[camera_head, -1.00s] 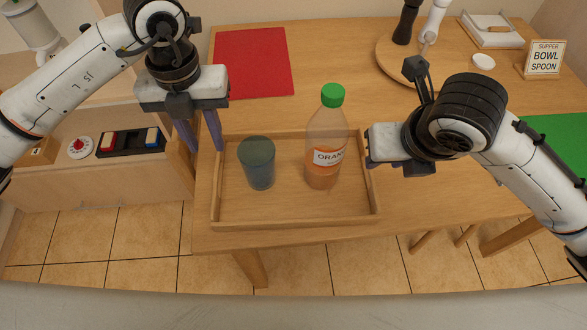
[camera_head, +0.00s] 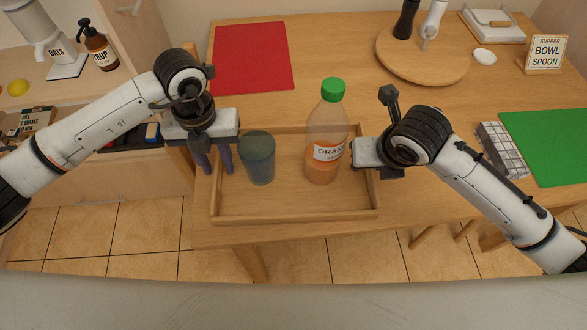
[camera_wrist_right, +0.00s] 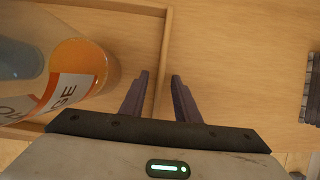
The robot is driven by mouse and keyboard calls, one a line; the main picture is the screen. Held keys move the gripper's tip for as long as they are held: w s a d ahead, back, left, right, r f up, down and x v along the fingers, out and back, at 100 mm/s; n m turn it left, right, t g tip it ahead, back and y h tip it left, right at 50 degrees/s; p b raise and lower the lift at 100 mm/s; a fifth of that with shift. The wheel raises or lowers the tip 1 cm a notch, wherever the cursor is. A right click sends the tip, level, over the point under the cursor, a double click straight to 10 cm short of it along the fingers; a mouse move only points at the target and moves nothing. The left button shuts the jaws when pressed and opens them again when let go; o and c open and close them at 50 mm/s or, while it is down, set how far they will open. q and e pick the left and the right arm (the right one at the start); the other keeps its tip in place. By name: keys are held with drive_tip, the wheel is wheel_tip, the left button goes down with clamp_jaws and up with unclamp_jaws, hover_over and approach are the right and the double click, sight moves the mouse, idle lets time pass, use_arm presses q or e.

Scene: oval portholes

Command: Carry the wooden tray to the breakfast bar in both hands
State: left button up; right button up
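The wooden tray (camera_head: 295,216) rests on the table near its front edge. A blue-grey cup (camera_head: 258,160) stands in its left half. An orange juice bottle (camera_head: 325,150) with a green cap stands upright in its right half. My left gripper (camera_head: 214,167) is open at the tray's left wall, its fingers apart, one on each side of the wall. My right gripper (camera_wrist_right: 160,88) is open, with the tray's right wall (camera_wrist_right: 163,50) between its fingers and gaps beside it. In the head view its fingers are hidden behind its own body.
A red mat (camera_head: 252,58) lies behind the tray, and a round wooden board (camera_head: 425,66) is at the back. A green mat (camera_head: 555,145) and a grid-patterned block (camera_head: 502,150) are at the right. A sign (camera_head: 545,54) stands at the back right. Tiled floor (camera_head: 320,258) lies in front.

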use_arm(q)
clamp_jaws()
use_arm(e)
clamp_jaws()
use_arm(q)
drive_tip(key=shift+r, duration=0.15)
use_arm(e)
drive_tip(key=shift+r, duration=0.15)
